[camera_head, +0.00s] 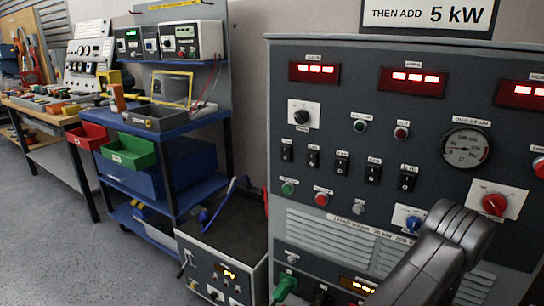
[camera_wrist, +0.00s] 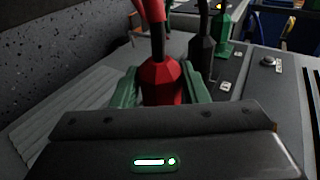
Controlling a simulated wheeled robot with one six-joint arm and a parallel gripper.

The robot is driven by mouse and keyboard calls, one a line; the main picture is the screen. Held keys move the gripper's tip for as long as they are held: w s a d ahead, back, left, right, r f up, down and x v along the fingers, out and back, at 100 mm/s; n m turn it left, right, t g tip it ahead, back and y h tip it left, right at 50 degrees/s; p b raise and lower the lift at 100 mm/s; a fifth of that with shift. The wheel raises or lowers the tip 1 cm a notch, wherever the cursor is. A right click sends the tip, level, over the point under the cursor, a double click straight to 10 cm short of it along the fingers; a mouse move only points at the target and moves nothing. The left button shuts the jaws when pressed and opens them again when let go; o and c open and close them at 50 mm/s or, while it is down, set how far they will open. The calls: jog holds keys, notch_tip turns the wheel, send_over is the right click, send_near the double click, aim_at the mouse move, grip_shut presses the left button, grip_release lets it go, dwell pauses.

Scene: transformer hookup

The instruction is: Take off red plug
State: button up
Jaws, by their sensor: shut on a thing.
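The red plug (camera_wrist: 161,82) stands in the middle of the wrist view, with a red cable rising from its top. My gripper (camera_wrist: 158,88) has its green fingers on both sides of the plug and is shut on it. The plug's lower end is hidden behind the gripper body, so I cannot tell whether it is seated in its socket. In the head view my grey arm covers the lower right of the panel, and the red plug and gripper do not show.
A black plug (camera_wrist: 202,55) and a green plug (camera_wrist: 224,35) stand close beside the red one. The green plug also shows in the head view (camera_head: 285,287). A grey control panel (camera_head: 345,215) fills the right. A blue cart (camera_head: 180,195) and a power unit (camera_head: 225,262) stand left.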

jog(key=shift+s, duration=0.1)
jog(key=s+a, duration=0.1)
jog(key=s+b, duration=0.1)
jog(key=s+a, duration=0.1)
jog(key=s, duration=0.1)
jog(key=shift+a+b, duration=0.3)
jog(key=shift+b, duration=0.1)
jog(key=shift+s, duration=0.15)
